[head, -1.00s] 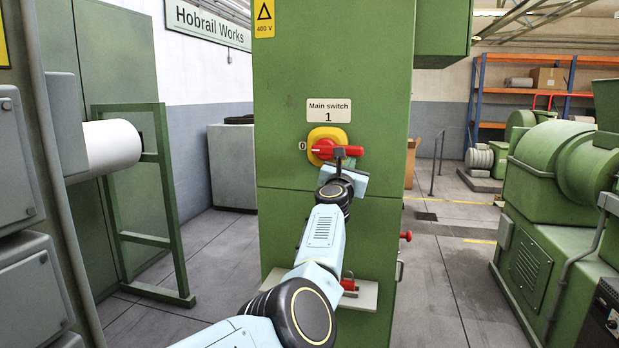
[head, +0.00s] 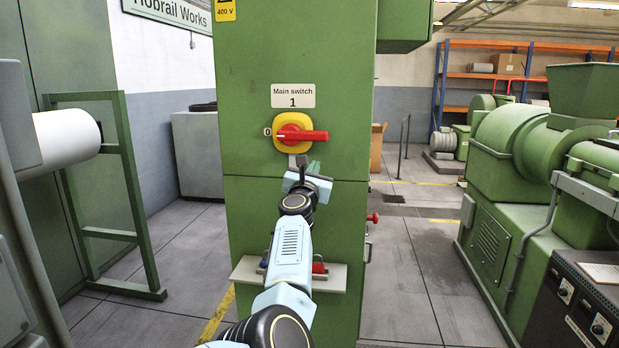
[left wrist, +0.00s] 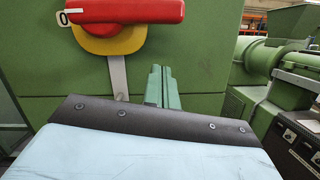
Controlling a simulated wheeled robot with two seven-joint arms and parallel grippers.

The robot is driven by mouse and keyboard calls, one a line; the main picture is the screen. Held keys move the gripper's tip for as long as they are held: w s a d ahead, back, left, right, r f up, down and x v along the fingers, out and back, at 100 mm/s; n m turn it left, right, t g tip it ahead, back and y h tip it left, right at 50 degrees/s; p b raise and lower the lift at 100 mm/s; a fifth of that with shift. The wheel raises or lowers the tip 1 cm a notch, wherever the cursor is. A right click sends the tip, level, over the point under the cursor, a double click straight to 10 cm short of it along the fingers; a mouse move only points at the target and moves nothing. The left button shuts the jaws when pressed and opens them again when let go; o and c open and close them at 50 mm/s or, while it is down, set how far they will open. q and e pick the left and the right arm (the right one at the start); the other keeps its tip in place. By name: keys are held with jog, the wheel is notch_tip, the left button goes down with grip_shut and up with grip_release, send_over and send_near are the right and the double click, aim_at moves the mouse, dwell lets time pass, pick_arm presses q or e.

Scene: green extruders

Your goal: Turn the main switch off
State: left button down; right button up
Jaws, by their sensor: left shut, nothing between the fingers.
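The main switch is a red handle (head: 305,135) on a yellow plate (head: 280,140), on the front of a green cabinet (head: 245,60). The handle lies level with its long end to the right; the "0" mark is at its left. A white label (head: 293,96) above reads "Main switch 1". My left gripper (head: 313,168) is just below the handle, shut and empty. In the left wrist view the handle (left wrist: 125,12) is at the top, and the greenish fingers (left wrist: 161,86) stand below it, apart from it in the picture. My right gripper is not seen.
Green machines (head: 515,150) stand to the right, and a green frame with a white roll (head: 65,142) to the left. Floor is clear between.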

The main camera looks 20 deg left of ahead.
pick_arm(q)
jog(key=p+v, duration=0.5)
jog(key=v, duration=0.2)
jog(key=shift+s+d+f, duration=0.2)
jog(key=shift+s+d, duration=0.1)
